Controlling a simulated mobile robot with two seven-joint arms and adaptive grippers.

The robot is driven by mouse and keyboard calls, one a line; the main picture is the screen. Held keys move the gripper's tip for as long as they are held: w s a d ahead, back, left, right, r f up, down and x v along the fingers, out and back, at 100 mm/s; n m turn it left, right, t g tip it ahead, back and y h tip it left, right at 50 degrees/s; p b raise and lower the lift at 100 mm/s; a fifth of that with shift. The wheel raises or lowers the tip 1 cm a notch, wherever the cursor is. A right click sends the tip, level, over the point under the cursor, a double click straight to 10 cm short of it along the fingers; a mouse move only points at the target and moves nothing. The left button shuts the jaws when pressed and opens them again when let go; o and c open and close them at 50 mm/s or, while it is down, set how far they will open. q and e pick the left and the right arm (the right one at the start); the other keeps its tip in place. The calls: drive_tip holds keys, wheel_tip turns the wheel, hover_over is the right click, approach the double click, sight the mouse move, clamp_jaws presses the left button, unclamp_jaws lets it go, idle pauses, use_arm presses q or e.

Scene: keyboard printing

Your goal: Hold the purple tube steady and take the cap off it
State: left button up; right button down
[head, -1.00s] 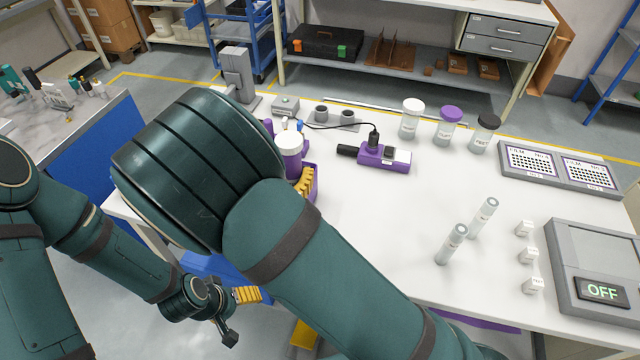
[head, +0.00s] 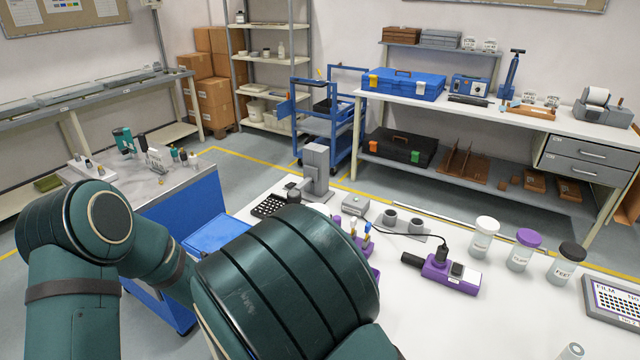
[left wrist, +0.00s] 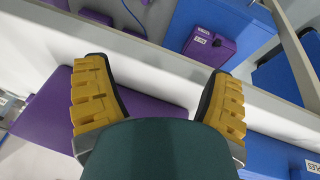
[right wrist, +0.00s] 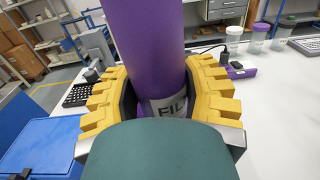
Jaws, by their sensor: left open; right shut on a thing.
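The purple tube (right wrist: 145,45) stands between the yellow fingers of my right gripper (right wrist: 155,85) in the right wrist view. The gripper is shut on it, around a label that begins "FIL". The tube's top runs out of the picture, so its cap is not visible there. My left gripper (left wrist: 158,75) is open and empty in the left wrist view, its yellow fingers spread over a purple surface (left wrist: 150,110). In the head view my own arm covers the area of the tube, and both grippers are hidden.
A purple device (head: 440,275) with a black cable lies on the white table (head: 420,325). White-, purple- and black-lidded jars (head: 525,250) stand to its right. A black rack (head: 270,206) and a grey stand (head: 318,170) are at the left. A blue case (head: 215,230) is near my left arm.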

use_arm(q)
drive_tip(key=w+r+m, duration=1.2)
drive_tip(key=w+r, duration=0.4)
drive_tip(key=r, duration=0.1)
drive_tip(key=s+d+r+m+y, duration=0.1)
drive_tip(key=s+d+r+m, duration=0.2)
drive_tip(key=r+m, duration=0.4)
drive_tip(key=s+d+r+m+g+y, duration=0.1)
drive_tip(key=s+d+r+m, duration=0.2)
drive_tip(key=r, duration=0.7)
drive_tip(key=s+d+r+m+g+y, duration=0.1)
drive_tip(key=s+d+r+m, duration=0.2)
drive_tip(key=d+r+m, duration=0.3)
drive_tip(key=shift+s+r+m, duration=0.2)
drive_tip(key=shift+r+m, duration=0.4)
drive_tip(key=shift+m, duration=0.6)
drive_tip(key=shift+s+r+m, duration=0.15)
drive_tip(key=shift+r+m, duration=0.45)
drive_tip(key=shift+m, duration=0.6)
drive_tip(key=shift+s+r+y, duration=0.15)
drive_tip(key=shift+r+y, duration=0.05)
drive_tip(key=shift+y, duration=0.1)
drive_tip(key=shift+s+f, duration=0.1)
drive_tip(key=shift+f, duration=0.1)
wheel_tip(320, 180, down, 8)
drive_tip(key=shift+r, duration=0.25)
